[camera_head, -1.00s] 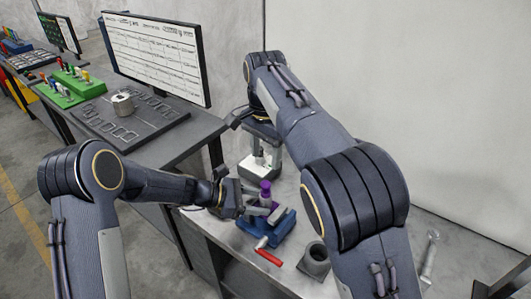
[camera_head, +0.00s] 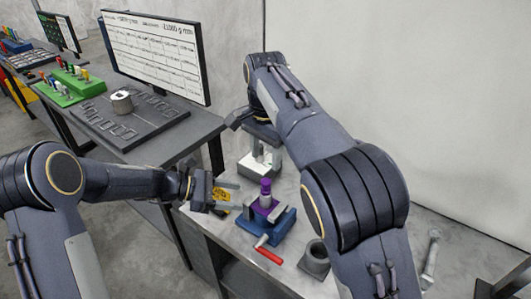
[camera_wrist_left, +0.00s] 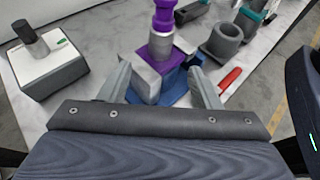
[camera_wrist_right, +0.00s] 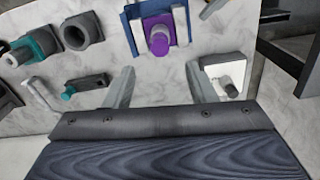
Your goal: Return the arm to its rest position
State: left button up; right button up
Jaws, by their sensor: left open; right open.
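My left gripper (camera_head: 230,196) is open and empty, just left of the blue vise (camera_head: 270,232). The vise holds a purple part (camera_head: 266,188) with a grey band, standing upright. In the left wrist view, the vise and purple part (camera_wrist_left: 161,18) appear beyond the open fingers (camera_wrist_left: 161,86); I see no contact. My right gripper (camera_head: 266,152) is up behind, above the white block (camera_head: 248,167). In the right wrist view its fingers (camera_wrist_right: 159,86) are apart with nothing between them, and the purple part (camera_wrist_right: 159,38) is farther off.
A red handle (camera_head: 268,256) sticks out in front of the vise. A grey hollow cylinder (camera_head: 315,260) stands to its right. A wrench-like tool (camera_head: 431,258) lies far right. A yellow item (camera_head: 221,196) shows near my left fingers. A side bench with a monitor (camera_head: 157,52) is at left.

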dwell(0.3)
